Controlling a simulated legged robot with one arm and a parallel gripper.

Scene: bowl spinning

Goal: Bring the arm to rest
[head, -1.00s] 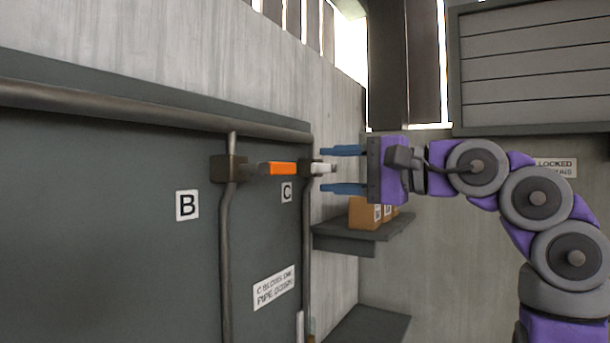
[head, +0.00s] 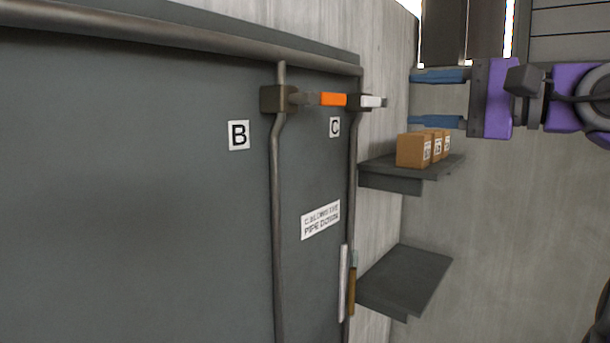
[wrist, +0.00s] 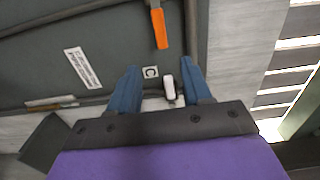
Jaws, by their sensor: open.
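My gripper (head: 413,98) is open and empty at the upper right of the head view, its two blue fingers pointing left. A white valve handle (head: 372,101) on pipe C is level with the gap, a little left of the fingertips and apart from them. In the wrist view, the white handle (wrist: 169,88) appears between the blue fingers of my gripper (wrist: 160,68), nearer the right one. An orange-ended handle (head: 333,99) reaches sideways from the dark valve body (head: 278,98) on pipe B. It also shows in the wrist view (wrist: 161,30).
A grey panel (head: 130,200) with B and C labels and vertical pipes fills the left. Right of it are a wall shelf (head: 390,170) with small brown boxes (head: 413,150) and a lower shelf (head: 405,275). Bare wall (head: 510,230) lies below my arm.

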